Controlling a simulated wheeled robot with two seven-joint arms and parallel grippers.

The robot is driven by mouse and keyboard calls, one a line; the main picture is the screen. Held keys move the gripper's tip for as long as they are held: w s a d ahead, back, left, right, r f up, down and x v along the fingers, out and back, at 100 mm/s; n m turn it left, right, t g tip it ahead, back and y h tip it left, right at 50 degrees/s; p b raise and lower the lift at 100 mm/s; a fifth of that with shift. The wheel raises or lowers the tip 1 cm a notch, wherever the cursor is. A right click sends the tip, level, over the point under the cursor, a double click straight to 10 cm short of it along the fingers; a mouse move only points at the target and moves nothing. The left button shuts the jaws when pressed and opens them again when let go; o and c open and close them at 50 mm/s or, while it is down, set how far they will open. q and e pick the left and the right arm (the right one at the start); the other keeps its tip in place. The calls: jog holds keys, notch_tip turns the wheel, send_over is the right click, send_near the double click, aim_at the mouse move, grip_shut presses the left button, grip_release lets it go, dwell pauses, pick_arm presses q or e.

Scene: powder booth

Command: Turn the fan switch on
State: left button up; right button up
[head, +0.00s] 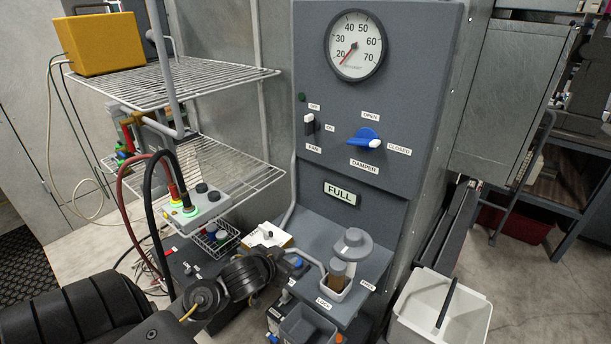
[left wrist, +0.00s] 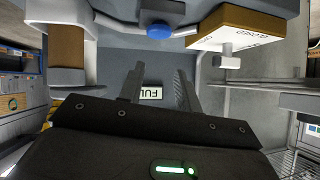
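The fan switch (head: 309,123) is on the grey control panel (head: 400,75), left of the blue damper knob. Its pale lever sits at the upper end, by the OFF label; the ON label is to its lower right. A small dark green lamp (head: 301,97) is above it. My left gripper (head: 292,267) is low in front of the panel, well below the switch and apart from it. In the left wrist view my left gripper's fingers (left wrist: 158,78) are spread with nothing between them. My right gripper is in neither view.
The damper knob (head: 366,138) and round gauge (head: 355,46) share the panel. Wire shelves (head: 180,82) stand left, with a grey cabled box (head: 205,208). A white bin (head: 470,310) is lower right.

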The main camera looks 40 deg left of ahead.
pick_arm(q)
jog(key=w+a+r+t, duration=0.3)
jog(key=w+a+r, duration=0.45)
jog(key=r, duration=0.35)
jog(key=t+h, duration=0.2)
jog(key=t, duration=0.2)
send_near(306, 121)
jog(key=w+p, duration=0.3)
jog(key=w, duration=0.5)
jog(key=shift+w+a, duration=0.15)
jog(key=shift+w+f, duration=0.15)
jog(key=shift+w, duration=0.55)
jog(key=shift+c, duration=0.3)
grip_shut()
